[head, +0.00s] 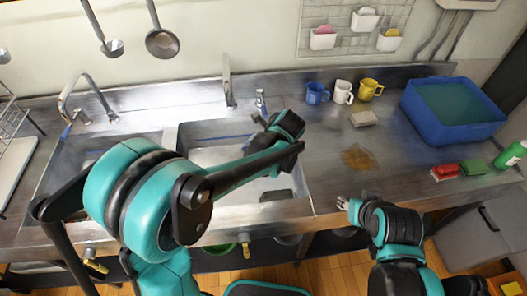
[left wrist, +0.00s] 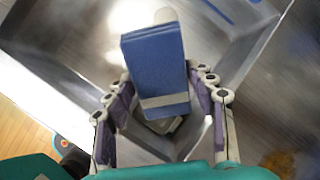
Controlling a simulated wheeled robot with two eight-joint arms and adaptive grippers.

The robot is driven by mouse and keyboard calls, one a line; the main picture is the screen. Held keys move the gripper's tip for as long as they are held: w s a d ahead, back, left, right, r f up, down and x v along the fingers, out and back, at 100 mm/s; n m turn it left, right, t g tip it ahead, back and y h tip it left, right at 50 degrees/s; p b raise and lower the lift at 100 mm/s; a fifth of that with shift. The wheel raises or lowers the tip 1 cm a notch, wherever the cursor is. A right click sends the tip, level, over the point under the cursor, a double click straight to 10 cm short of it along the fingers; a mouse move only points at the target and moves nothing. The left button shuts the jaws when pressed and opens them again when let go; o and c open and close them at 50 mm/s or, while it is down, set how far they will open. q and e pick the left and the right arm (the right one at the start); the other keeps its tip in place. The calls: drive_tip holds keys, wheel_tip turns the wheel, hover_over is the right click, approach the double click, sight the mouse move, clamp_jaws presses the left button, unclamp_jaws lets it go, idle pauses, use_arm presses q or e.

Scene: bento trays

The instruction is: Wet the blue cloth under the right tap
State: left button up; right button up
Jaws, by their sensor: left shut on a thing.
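The blue cloth (left wrist: 155,70) appears in the left wrist view as a folded blue slab with a pale grey band. My left gripper (left wrist: 158,105) is shut on it, with a finger on each side. In the head view my left gripper (head: 268,128) is over the back right part of the right basin (head: 205,158), and my arm hides most of the cloth. The right tap (head: 228,82) stands behind this basin, its spout end close to the gripper's left. I cannot tell whether water runs. My right gripper (head: 343,202) is near the counter's front edge; its opening is unclear.
A brown stain (head: 360,157) and a pale block (head: 363,119) lie on the counter. Blue (head: 317,93), white (head: 343,92) and yellow (head: 370,89) mugs stand behind. A blue tub (head: 455,128), red (head: 445,172) and green (head: 473,168) sponges and a green bottle (head: 511,154) are at right.

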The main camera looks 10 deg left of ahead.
sight(265, 112)
use_arm(q)
drive_tip(key=w+a+f+b, duration=0.1)
drive_tip(key=w+a+f, duration=0.1)
drive_tip(key=w+a, duration=0.6)
drive_tip(key=shift+w+a+f+b, duration=0.2)
drive_tip(key=shift+w+b, duration=0.15)
drive_tip(key=shift+b, duration=0.05)
use_arm(e)
drive_tip(key=shift+a+f, duration=0.1)
drive_tip(key=shift+f, duration=0.85)
